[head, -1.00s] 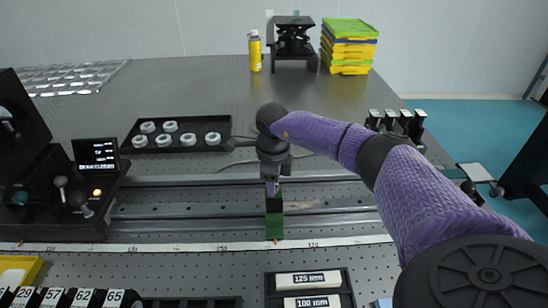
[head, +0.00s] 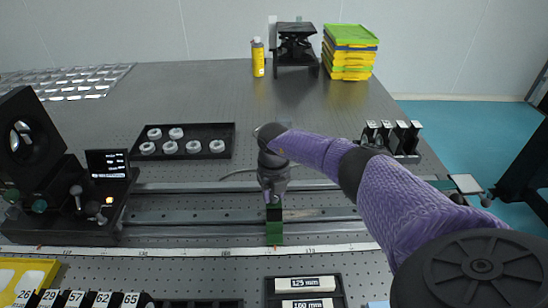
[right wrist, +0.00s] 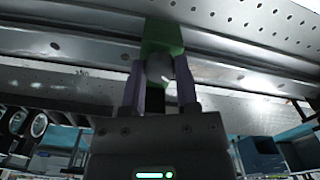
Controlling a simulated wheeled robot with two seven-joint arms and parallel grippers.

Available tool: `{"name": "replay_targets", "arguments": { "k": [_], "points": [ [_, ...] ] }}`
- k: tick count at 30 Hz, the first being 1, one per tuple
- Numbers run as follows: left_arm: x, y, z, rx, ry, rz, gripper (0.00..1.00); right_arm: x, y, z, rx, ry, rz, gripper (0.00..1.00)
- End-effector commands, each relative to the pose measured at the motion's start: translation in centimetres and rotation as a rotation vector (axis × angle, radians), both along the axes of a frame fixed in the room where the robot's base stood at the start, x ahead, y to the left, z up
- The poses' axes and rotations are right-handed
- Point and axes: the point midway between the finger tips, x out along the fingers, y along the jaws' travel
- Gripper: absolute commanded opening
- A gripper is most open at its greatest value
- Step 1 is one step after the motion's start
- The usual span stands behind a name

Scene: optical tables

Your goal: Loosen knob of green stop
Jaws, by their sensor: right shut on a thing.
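The green stop (head: 274,232) sits on the metal rail (head: 330,208) in the middle of the head view. It also shows in the right wrist view (right wrist: 162,36), with its round grey knob (right wrist: 158,68) facing the camera. My right gripper (head: 272,198) points down at the stop from above. In the right wrist view, the fingers of my right gripper (right wrist: 160,88) stand on both sides of the knob and are shut on it. In the head view the knob is hidden by the gripper. My left gripper is not in view.
A black device with a lens holder and small screen (head: 107,164) stands on the rail's left. A black tray (head: 184,142) with several white rings lies behind the rail. Labelled holders (head: 305,284) lie in front. The rail right of the stop is clear.

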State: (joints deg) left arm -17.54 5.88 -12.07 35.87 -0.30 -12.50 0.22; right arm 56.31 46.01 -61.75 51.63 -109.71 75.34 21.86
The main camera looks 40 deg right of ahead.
Motion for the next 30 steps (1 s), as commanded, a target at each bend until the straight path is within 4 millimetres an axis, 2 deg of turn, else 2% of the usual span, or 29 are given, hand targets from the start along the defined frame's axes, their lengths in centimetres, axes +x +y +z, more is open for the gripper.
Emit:
{"name": "replay_targets", "arguments": {
  "k": [3,15,30],
  "points": [
    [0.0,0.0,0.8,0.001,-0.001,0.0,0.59,0.1,0.0,0.4,0.0,-0.003,-0.105,0.0],
    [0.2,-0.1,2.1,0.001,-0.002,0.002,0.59,0.1,0.0,0.2,0.0,-0.004,-0.391,0.0],
    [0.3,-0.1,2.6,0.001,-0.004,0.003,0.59,0.1,-0.1,0.1,0.0,-0.004,-0.514,0.0]
  ]
}}
